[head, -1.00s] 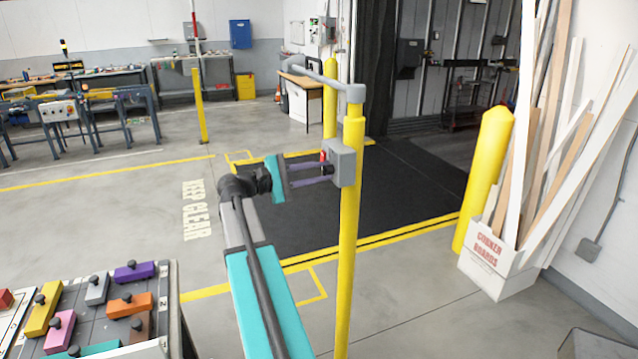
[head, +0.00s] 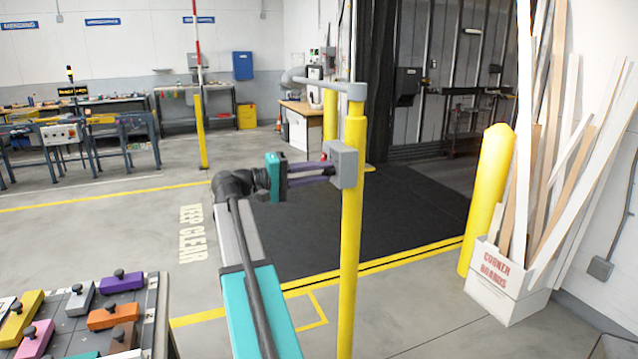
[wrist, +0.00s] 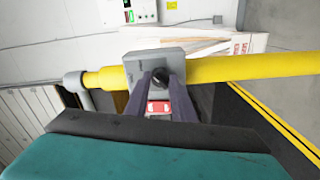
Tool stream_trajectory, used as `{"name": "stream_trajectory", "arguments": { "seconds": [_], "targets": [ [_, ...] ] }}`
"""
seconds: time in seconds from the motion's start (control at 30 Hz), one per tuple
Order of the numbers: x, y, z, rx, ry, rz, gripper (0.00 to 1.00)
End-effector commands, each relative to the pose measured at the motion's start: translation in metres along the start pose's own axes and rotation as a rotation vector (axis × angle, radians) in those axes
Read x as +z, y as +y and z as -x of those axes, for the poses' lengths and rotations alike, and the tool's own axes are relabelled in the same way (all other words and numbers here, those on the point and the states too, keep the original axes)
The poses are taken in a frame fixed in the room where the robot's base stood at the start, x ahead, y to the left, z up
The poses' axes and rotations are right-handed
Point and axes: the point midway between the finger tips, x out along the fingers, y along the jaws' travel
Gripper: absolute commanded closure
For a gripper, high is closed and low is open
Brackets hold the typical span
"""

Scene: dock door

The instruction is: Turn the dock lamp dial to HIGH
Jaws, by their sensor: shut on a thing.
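The dock lamp control is a grey box (head: 344,165) on a yellow post. In the wrist view the box (wrist: 130,68) faces me, with a round black dial knob (wrist: 160,76) on its front. My gripper (head: 328,170) reaches the box from the left, and its purple fingers are closed around the knob. In the wrist view my gripper's fingertips (wrist: 160,80) sit on either side of the knob. A small red-and-white part (wrist: 158,107) shows between the fingers. The dial's marks and setting cannot be read.
The yellow post (head: 352,250) stands upright from the floor under the box. A yellow bollard (head: 487,200) and a white carton (head: 500,285) of long boards stand to the right. A tray of coloured blocks (head: 110,317) is at lower left. Open floor lies left of the post.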

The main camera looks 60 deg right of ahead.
Motion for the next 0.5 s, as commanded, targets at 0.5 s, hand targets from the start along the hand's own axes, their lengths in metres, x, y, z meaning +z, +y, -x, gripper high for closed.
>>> {"name": "stream_trajectory", "arguments": {
  "seconds": [0.5],
  "targets": [
    [0.0011,-0.0005,-0.0003,-0.002,-0.003,-0.129,1.00]
  ]
}}
